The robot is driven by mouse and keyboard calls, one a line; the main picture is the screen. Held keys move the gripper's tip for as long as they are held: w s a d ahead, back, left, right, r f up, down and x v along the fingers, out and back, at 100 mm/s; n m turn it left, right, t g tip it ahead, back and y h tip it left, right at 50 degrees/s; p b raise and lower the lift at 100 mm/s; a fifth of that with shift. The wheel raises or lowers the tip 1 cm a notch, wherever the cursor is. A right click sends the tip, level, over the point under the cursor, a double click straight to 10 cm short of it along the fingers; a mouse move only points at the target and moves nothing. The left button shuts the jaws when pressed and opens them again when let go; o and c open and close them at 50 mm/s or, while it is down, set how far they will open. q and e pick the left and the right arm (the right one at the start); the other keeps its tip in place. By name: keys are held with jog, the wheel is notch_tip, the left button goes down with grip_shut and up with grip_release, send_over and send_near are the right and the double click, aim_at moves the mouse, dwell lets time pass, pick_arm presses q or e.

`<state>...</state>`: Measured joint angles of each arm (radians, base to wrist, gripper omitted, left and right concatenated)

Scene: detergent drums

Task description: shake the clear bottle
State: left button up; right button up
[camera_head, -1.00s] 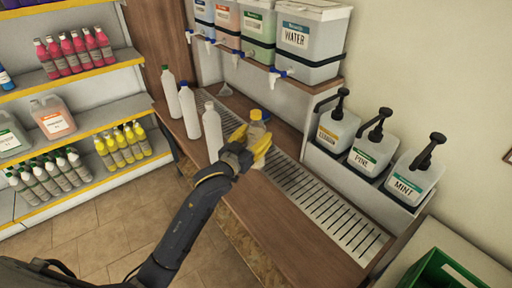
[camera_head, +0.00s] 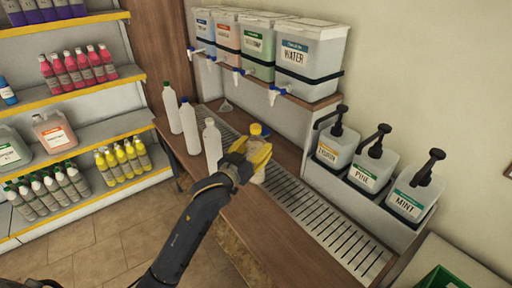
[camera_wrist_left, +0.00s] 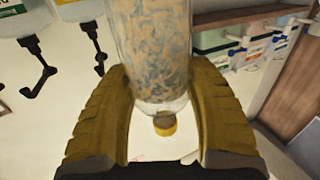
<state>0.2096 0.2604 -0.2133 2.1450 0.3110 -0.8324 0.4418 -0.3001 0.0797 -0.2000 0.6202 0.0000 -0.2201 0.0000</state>
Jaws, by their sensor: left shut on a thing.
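The clear bottle (camera_head: 258,176) has a yellow cap and stands roughly upright over the near side of the slatted drain strip. In the left wrist view its see-through body (camera_wrist_left: 150,45) looks mottled orange and grey, with the yellow cap (camera_wrist_left: 164,124) at the lower end of that upside-down picture. My left gripper (camera_head: 256,156) is shut on the bottle, its yellow fingers on either side of the body. The fingers hide part of the bottle in the head view. I cannot tell whether its base touches the surface. My right gripper is not in view.
Several white bottles (camera_head: 189,127) stand left of my gripper on the wooden counter (camera_head: 240,212). Dispenser drums with taps (camera_head: 308,60) sit on a ledge behind. Pump containers (camera_head: 408,200) stand at the right. The drain strip (camera_head: 325,215) is clear toward the front right.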

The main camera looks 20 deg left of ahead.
aim_at(256, 126)
pick_arm(q)
jog(key=shift+r, duration=0.1)
jog(key=shift+c, duration=0.4)
jog(key=shift+r, duration=7.45)
jog(key=shift+f, duration=3.5)
